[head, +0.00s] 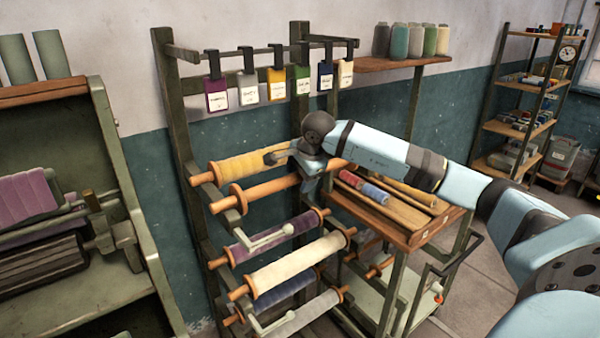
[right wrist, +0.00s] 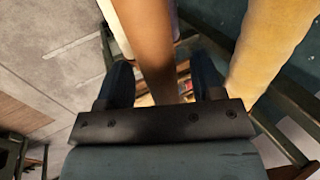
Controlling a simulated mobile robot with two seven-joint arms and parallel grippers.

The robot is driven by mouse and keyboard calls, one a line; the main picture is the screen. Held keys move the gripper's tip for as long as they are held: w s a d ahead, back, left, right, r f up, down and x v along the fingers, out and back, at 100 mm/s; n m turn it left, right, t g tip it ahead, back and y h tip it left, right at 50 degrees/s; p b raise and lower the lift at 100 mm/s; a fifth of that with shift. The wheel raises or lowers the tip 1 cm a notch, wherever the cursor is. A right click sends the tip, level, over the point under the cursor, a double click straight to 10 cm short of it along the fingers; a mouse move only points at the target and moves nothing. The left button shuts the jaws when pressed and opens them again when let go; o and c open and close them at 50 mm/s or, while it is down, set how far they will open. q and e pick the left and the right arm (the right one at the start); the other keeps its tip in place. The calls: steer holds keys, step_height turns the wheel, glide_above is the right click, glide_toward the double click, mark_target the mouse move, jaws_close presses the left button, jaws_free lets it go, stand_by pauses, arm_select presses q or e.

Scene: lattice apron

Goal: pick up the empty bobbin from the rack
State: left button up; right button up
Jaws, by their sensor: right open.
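The empty bobbin (head: 268,191), a bare wooden roller with round end flanges, lies across the rack (head: 180,130) just in front of a yellow-wound bobbin (head: 245,166). My right gripper (head: 308,178) is over its right part and hides some of it. In the right wrist view the bare wooden bobbin (right wrist: 149,45) runs between the two open fingers (right wrist: 162,85). Whether either finger touches it I cannot tell. The yellow bobbin (right wrist: 265,50) is close beside the right finger there. My left gripper is not in view.
Purple (head: 275,237) and cream (head: 298,264) bobbins lie lower on the rack. Labelled tags (head: 277,82) hang above. A wooden-topped cart (head: 400,232) with small spools stands close at right. A green machine (head: 120,220) stands at left.

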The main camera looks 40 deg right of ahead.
steer(key=shift+x, duration=0.9)
steer(key=shift+r, duration=0.1)
steer(key=shift+c, duration=0.6)
jaws_close()
